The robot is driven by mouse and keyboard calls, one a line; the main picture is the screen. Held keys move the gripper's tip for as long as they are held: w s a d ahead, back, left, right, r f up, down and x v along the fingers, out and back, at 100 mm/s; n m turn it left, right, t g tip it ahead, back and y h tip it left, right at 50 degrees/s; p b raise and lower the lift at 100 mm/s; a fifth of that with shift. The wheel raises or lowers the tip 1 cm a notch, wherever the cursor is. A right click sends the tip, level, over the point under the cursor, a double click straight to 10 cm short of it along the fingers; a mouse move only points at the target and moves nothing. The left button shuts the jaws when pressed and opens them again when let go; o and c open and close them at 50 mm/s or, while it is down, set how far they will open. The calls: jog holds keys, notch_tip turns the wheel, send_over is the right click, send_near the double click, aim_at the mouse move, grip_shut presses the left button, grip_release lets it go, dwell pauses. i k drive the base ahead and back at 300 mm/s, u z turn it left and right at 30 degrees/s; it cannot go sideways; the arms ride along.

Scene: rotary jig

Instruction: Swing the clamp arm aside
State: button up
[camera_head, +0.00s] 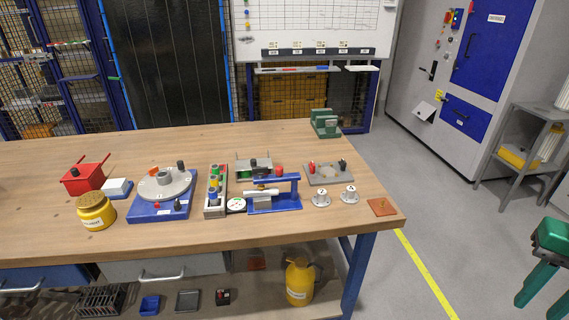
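The rotary jig stands on the left part of the workbench. It has a round grey plate (163,186) on a blue base (147,211). A dark upright knob (180,166) stands at the plate's far right rim, and an orange piece (155,171) sits near its far left rim. A small dark and red part (177,204) is at the front right of the base. The clamp arm is too small to make out with certainty.
On the wooden bench (60,157) a yellow pot (96,212), red box (83,179) and white-topped blue block (117,188) stand left of the jig. A tray of coloured cylinders (214,190) and a blue fixture (273,205) stand right. The bench's back strip is mostly clear.

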aim_at(279, 177)
jog(key=z, duration=0.05)
jog(key=i, duration=1)
jog(key=u, duration=0.05)
